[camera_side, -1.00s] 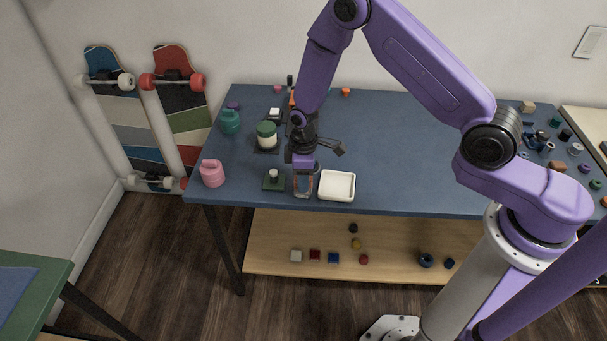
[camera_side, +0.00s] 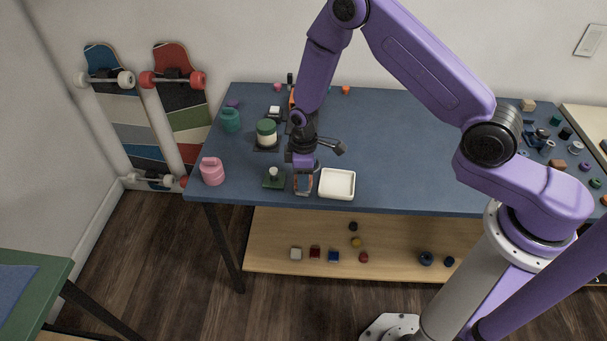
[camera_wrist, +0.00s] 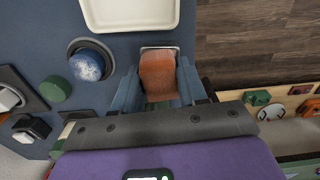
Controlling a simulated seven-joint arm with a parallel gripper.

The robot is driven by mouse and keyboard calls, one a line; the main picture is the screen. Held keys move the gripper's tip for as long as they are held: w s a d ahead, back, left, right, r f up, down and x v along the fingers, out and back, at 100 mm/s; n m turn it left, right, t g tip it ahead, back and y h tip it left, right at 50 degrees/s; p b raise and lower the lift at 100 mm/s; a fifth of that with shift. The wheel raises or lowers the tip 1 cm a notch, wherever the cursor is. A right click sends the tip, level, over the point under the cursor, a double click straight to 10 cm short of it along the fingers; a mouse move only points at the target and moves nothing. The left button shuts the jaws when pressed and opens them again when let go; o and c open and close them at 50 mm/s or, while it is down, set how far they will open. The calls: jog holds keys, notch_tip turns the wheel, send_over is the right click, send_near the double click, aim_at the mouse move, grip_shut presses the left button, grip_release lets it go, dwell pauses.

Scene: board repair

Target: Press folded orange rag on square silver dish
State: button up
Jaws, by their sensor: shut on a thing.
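My gripper (camera_wrist: 158,84) is shut on the folded orange rag (camera_wrist: 158,73), whose rounded end shows between the two fingers in the wrist view. A thin silver rim of the square dish (camera_wrist: 160,47) shows just beyond the rag's end. The rag lies over the dish and covers most of it; whether it touches the dish floor I cannot tell. In the side view my gripper (camera_side: 303,181) points down at the dish, near the table's front edge, and only a little orange shows around the fingers.
A white tray (camera_side: 337,184) stands close to the right of the dish. A blue-white ball (camera_wrist: 88,65) sits in a dark ring nearby. The table's right-centre is clear.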

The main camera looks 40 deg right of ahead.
jog(key=shift+f, duration=0.35)
dwell(1.1)
jog(key=shift+r, duration=3.55)
